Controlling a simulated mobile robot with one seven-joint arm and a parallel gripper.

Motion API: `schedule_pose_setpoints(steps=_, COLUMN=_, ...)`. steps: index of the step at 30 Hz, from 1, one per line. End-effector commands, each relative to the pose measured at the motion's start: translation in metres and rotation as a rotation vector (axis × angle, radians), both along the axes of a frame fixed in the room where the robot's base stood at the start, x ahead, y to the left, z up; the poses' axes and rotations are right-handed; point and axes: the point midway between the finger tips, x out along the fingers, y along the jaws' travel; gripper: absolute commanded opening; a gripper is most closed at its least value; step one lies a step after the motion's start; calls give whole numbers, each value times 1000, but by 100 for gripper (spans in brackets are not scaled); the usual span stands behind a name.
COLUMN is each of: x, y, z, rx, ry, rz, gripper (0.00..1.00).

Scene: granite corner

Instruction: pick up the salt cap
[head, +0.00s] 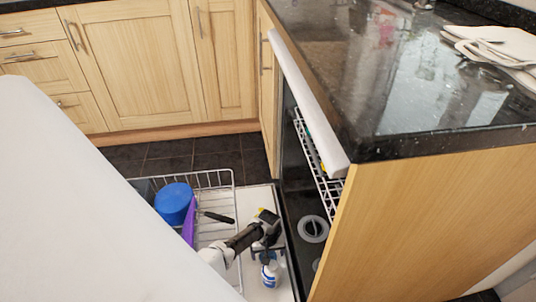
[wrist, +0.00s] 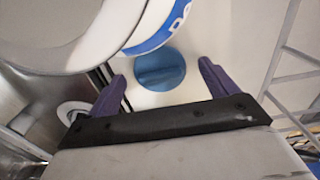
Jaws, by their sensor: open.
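The blue round cap (wrist: 160,68), which looks like the salt cap, shows in the wrist view on a white surface, just below a white container with a blue label (wrist: 155,28). My gripper (wrist: 162,72) is open, its two purple fingers apart. The cap appears between and beyond the fingertips; I cannot tell how far away it is or whether they touch it. In the head view, my gripper (head: 264,250) is above the open dishwasher door, close to the blue-and-white container (head: 270,272). I cannot make out the cap separately there.
The wire rack (head: 215,180) with a blue bowl (head: 174,203) lies left of my gripper. The dishwasher interior is to the right, with a round fitting (head: 313,228) in its floor and an upper rack (head: 318,160). The granite worktop (head: 390,70) overhangs at the right.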

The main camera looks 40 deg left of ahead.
Motion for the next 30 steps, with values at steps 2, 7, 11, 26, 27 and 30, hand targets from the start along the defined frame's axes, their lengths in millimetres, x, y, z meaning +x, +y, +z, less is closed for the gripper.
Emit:
schedule_pose_setpoints(steps=2, x=0, y=0, z=0, rx=0, ry=0, rz=0, gripper=85)
schedule_pose_setpoints(steps=7, x=0, y=0, z=1, rx=0, ry=0, rz=0, gripper=67)
schedule_pose_setpoints(steps=11, x=0, y=0, z=1, rx=0, ry=0, rz=0, gripper=50)
schedule_pose_setpoints(steps=26, x=0, y=0, z=6, rx=1, ry=-1, rz=0, gripper=33)
schedule_pose_setpoints(steps=27, x=0, y=1, z=9, rx=1, ry=-1, rz=0, gripper=33)
schedule_pose_setpoints(steps=30, x=0, y=0, z=21, rx=0, ry=-1, rz=-1, gripper=33)
